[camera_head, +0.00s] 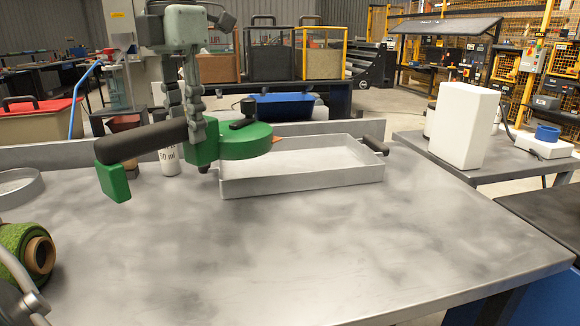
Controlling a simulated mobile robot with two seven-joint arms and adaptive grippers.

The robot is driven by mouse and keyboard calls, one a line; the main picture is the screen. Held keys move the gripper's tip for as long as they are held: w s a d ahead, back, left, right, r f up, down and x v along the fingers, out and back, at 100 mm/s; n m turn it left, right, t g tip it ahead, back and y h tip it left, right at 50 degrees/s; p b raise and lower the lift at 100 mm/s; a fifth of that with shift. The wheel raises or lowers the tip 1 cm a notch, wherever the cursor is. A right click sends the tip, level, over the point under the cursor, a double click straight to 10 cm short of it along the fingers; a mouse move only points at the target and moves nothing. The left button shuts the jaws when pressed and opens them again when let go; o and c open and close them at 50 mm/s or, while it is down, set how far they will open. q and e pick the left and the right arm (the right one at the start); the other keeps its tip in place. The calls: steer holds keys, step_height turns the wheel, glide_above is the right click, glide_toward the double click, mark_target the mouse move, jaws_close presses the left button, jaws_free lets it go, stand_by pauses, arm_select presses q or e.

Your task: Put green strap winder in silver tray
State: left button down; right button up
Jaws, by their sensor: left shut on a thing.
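The green strap winder (243,142) has a round green body, a thick dark handle bar to the left and a green end block at the bar's end. My left gripper (195,128) comes down from above and is shut on the winder beside its round body. The winder is off the table, with its round body in front of the back left part of the silver tray (305,182) in the picture. The tray is shallow and rectangular, with a dark handle at its right end. The winder hides part of its left side.
A white bottle (169,160) stands behind the handle bar. A green turf roll (20,248) lies at the left edge, with a round grey dish (38,190) behind it. The front and middle of the grey table (290,255) are clear. A white block (462,125) stands on a side table.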

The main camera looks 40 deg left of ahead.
mark_target(224, 130)
arm_select(q)
steer(key=shift+n, duration=0.5)
steer(key=w+f, duration=0.1)
steer(key=w, duration=0.1)
steer(key=w+f+p, duration=0.1)
steer(key=w+f, duration=0.1)
steer(key=w, duration=0.1)
steer(key=w+a+f, duration=0.1)
steer(key=w, duration=0.1)
steer(key=shift+w+f, duration=0.25)
steer(key=shift+w, duration=0.15)
steer(key=w+f, duration=0.1)
steer(key=w, duration=0.1)
steer(key=w+f+p, duration=0.1)
steer(key=w, duration=0.1)
steer(key=shift+a+f, duration=0.1)
steer(key=shift+f, duration=0.1)
step_height(224, 130, down, 4)
steer(key=shift+r, duration=0.2)
steer(key=shift+f, duration=0.2)
arm_select(e)
steer(key=s+f, duration=0.3)
steer(key=f, duration=0.4)
steer(key=shift+d+g, duration=0.4)
steer(key=shift+d, duration=0.05)
